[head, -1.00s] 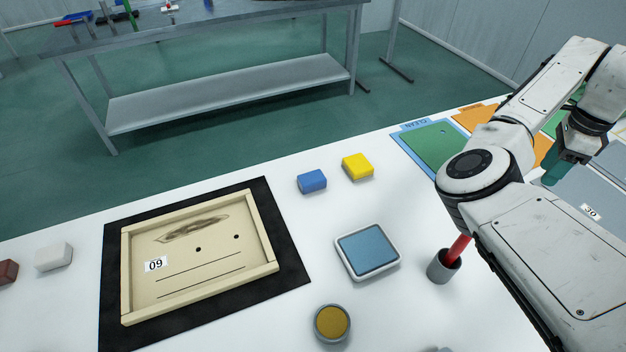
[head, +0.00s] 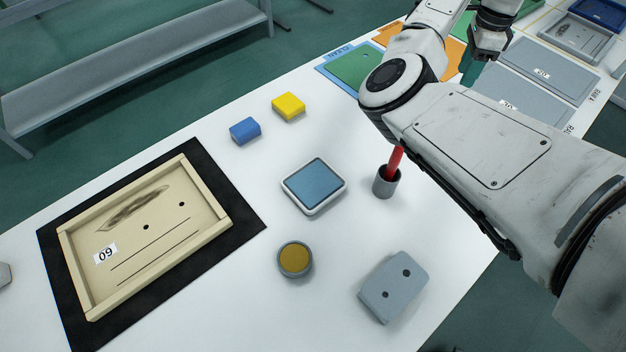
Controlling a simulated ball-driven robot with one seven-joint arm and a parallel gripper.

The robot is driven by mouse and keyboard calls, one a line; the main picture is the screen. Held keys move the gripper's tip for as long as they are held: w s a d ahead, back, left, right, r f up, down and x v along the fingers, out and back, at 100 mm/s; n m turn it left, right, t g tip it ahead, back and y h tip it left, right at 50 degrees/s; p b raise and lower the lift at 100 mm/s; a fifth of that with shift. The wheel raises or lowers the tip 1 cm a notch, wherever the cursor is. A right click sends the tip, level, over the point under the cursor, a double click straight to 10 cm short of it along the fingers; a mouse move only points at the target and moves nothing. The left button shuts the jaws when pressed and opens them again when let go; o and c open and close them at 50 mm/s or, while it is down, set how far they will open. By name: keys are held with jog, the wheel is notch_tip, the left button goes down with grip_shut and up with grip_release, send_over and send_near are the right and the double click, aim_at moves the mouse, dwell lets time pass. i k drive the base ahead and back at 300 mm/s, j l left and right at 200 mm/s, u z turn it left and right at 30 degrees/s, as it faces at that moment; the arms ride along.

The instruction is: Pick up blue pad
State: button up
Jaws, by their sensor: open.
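A small blue block-shaped pad (head: 245,131) lies on the white table, left of a yellow pad (head: 289,107) and apart from it. A flat blue square (head: 313,183) sits in a pale-rimmed tray nearer the middle of the table. My gripper (head: 470,66) is at the upper right, well to the right of both blue things. It is open; its teal lower part is partly hidden by my arm, and nothing is clearly seen in it.
A framed panel marked 09 (head: 168,215) lies on a black mat (head: 245,222) at left. A grey cup (head: 385,185) holds a red stick. A round mustard-topped container (head: 295,259) and a grey holed block (head: 394,287) stand in front. Coloured mats, including green (head: 358,68), lie behind my arm.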

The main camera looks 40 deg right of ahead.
aim_at(244, 132)
jog(key=l+u, duration=0.4)
jog(key=l, duration=0.15)
jog(key=l+u, duration=0.4)
jog(key=l, duration=0.15)
jog(key=l+u, duration=0.4)
jog(key=l, duration=0.2)
